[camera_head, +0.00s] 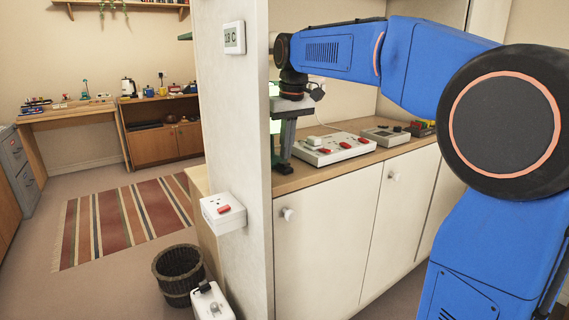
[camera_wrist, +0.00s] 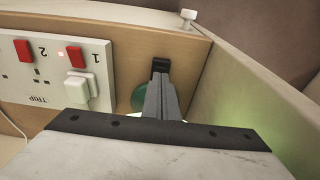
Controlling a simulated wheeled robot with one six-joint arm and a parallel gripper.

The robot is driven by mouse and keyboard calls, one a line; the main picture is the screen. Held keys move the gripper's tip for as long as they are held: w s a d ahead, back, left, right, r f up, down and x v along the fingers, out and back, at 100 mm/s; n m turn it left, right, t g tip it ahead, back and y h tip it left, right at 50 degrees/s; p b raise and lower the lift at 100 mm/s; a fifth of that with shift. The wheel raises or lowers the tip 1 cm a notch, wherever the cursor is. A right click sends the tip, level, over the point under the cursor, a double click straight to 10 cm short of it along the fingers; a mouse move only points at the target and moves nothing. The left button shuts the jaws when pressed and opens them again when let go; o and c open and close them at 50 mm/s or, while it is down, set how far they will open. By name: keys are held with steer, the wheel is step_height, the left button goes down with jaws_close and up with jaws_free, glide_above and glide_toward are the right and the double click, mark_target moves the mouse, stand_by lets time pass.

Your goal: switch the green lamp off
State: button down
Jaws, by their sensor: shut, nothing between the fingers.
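The green lamp is mostly hidden behind the pillar edge and my gripper (camera_head: 283,166); a pale green glow shows there in the head view. In the wrist view, a round green base (camera_wrist: 138,98) lies beside my fingers (camera_wrist: 160,68), with green light to the right. My gripper is shut and empty, pointing down low over the cabinet top, left of a white socket strip (camera_head: 335,148). In the wrist view the strip has red switches 1 (camera_wrist: 74,54) and 2 (camera_wrist: 23,49). A white plug (camera_wrist: 76,87) sits at socket 1. I cannot tell which device it feeds.
The pillar (camera_head: 238,120) stands close left of my gripper, bearing a wall socket (camera_head: 223,212) with a red switch and a thermostat (camera_head: 233,37). A grey control box (camera_head: 385,135) sits right of the strip. A waste basket (camera_head: 178,274) and another white unit (camera_head: 211,302) stand below left.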

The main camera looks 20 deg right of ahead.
mark_target(286, 164)
steer(key=shift+f, duration=0.75)
stand_by(0.5)
step_height(286, 164, up, 7)
stand_by(1.1)
steer(key=s+d+f+m+t, duration=0.1)
steer(key=s+d+f, duration=0.2)
steer(key=s+f, duration=1)
steer(key=s+d+f+m+t, duration=0.2)
steer(key=s+d+f, duration=0.2)
steer(key=s+f, duration=1)
steer(key=s, duration=0.6)
steer(key=shift+s+m+h, duration=0.15)
steer(key=shift+m+h, duration=0.15)
